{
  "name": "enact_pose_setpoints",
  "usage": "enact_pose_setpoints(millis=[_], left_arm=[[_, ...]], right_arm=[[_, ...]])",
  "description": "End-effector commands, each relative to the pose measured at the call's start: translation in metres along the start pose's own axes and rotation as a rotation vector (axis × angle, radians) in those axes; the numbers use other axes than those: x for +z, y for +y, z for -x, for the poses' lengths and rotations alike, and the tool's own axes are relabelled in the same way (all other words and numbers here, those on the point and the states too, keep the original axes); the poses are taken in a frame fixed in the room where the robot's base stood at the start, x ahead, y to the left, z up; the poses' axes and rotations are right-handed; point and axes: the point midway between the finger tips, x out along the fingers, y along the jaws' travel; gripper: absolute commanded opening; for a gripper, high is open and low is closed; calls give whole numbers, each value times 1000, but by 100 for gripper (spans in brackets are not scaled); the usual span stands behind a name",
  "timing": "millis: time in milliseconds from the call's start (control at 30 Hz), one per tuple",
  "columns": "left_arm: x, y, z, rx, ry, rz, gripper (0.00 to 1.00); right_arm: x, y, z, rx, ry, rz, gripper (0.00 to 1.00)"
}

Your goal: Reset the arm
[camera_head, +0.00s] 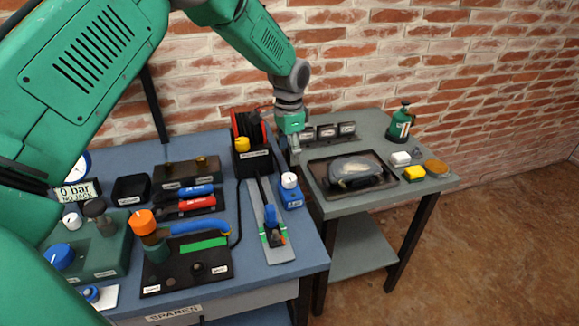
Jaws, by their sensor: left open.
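My left arm, green with grey joints, comes in from the upper left and reaches over the blue bench. My left gripper (295,146) points down near the back left corner of the grey side table. It is open, and I see nothing between its fingers. It is beside the black box with the yellow knob and in front of a dark rack (328,132) with several slots. My right gripper is not in view.
The grey table (345,205) holds a dark tray (392,183), a green bottle (401,124) and small blocks. A brick wall stands behind.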

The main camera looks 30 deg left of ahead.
Motion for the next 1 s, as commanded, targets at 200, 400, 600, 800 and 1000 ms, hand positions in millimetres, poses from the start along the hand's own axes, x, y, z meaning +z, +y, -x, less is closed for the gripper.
enact_pose_setpoints(millis=[200, 400, 600, 800, 1000], left_arm=[[1, 0, 20, 0, -1, 1, 56], [1, 0, 21, 1, -2, 1, 56], [1, 0, 21, 0, -1, 1, 56], [1, 0, 24, 0, -1, 1, 56], [1, -1, 59, 0, 0, 1, 56]], right_arm=[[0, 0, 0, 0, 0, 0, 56], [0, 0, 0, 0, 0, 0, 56], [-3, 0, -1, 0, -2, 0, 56], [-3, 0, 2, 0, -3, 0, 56], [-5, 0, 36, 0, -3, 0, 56]])
